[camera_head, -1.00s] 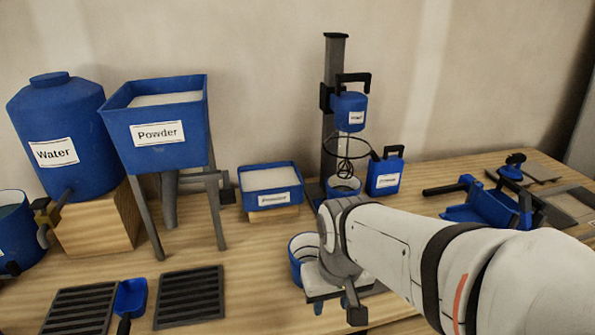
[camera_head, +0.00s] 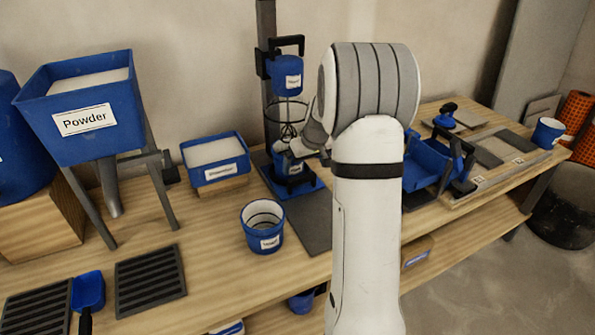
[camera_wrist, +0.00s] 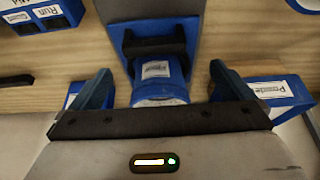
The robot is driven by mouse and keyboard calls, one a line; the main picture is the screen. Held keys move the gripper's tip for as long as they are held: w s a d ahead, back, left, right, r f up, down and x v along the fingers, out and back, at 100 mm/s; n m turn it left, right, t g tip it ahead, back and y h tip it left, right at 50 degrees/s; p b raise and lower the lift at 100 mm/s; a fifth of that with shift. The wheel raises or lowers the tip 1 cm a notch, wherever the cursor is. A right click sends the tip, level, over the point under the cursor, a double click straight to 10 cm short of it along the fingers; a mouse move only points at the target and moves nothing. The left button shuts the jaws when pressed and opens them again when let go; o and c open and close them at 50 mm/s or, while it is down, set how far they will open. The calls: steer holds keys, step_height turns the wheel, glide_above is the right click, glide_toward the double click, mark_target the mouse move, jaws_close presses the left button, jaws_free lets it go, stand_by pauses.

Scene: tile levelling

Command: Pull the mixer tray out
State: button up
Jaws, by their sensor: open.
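The mixer stands at the back of the bench, with a dark column, a blue head (camera_head: 287,75) and a wire whisk (camera_head: 291,122). Its blue mixer tray (camera_head: 313,187) lies at the foot of the column, with a dark handle at its front. A blue labelled container (camera_head: 284,162) sits on the tray under the whisk, partly hidden by my gripper. In the wrist view a dark handle (camera_wrist: 153,44) and a blue labelled container (camera_wrist: 158,88) show between the spread fingers. My gripper (camera_wrist: 155,75) is open; I cannot tell whether it touches anything.
A blue bucket (camera_head: 262,226) stands on the bench front left of the tray. A dark flat plate (camera_head: 308,222) lies before the tray. A blue powder hopper (camera_head: 85,110) and a blue box (camera_head: 215,160) stand left.

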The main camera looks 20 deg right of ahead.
mark_target(302, 177)
steer(key=x, duration=0.5)
steer(key=d+b+x, duration=0.1)
steer(key=x, duration=0.2)
steer(key=shift+w+f, duration=0.15)
steer(key=shift+w, duration=0.2)
steer(key=shift+c, duration=0.2)
